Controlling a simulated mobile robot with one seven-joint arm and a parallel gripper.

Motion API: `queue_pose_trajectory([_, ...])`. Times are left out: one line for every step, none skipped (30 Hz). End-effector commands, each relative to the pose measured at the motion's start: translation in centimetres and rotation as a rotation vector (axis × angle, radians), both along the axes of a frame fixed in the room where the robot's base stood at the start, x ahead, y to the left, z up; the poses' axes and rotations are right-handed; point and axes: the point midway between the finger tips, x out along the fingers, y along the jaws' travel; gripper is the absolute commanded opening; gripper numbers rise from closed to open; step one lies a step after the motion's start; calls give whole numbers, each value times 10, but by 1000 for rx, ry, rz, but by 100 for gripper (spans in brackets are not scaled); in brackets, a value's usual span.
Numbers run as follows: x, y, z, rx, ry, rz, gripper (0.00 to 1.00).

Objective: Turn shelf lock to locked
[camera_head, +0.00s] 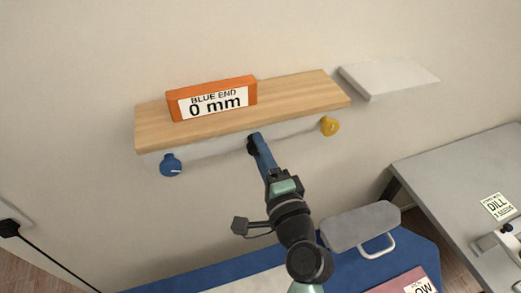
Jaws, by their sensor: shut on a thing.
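A wooden shelf (290,100) is fixed to the wall, with a pale rail along its front underside. My gripper (257,145) reaches up to the middle of that rail and is shut on a small dark part there, which looks like the shelf lock (251,147). The fingers hide most of the lock, so I cannot tell which way it is turned. A blue knob (170,165) with a white line is at the rail's left end. A yellow knob (330,126) is at its right end.
An orange block labelled "BLUE END 0 mm" (211,98) stands on the shelf. A pale wall shelf (390,78) is to the right. Below are a grey cushion-like thing with a white handle (360,226), a blue surface (415,250) and a grey desk (460,170).

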Motion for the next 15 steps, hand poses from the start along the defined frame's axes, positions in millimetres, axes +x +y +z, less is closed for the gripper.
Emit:
queue_pose_trajectory([0, 0, -1, 3, 2, 0, 0])
queue_pose_trajectory([0, 0, -1, 3, 2, 0, 0])
queue_pose_trajectory([0, 0, -1, 3, 2, 0, 0])
queue_pose_trajectory([0, 0, -1, 3, 2, 0, 0])
queue_pose_trajectory([0, 0, -1, 3, 2, 0, 0])
queue_pose_trajectory([0, 0, -1, 3, 2, 0, 51])
queue_pose_trajectory([0, 0, -1, 3, 2, 0, 56])
queue_pose_trajectory([0, 0, -1, 2, 2, 0, 61])
queue_pose_trajectory([0, 0, -1, 2, 2, 0, 69])
queue_pose_trajectory([0, 0, -1, 2, 2, 0, 74])
queue_pose_trajectory([0, 0, -1, 2, 2, 0, 75])
queue_pose_trajectory([0, 0, -1, 1, 1, 0, 75])
queue_pose_trajectory([0, 0, -1, 1, 1, 0, 75])
queue_pose_trajectory([0, 0, 0, 1, 1, 0, 75])
queue_pose_trajectory([0, 0, 0, 1, 1, 0, 75])
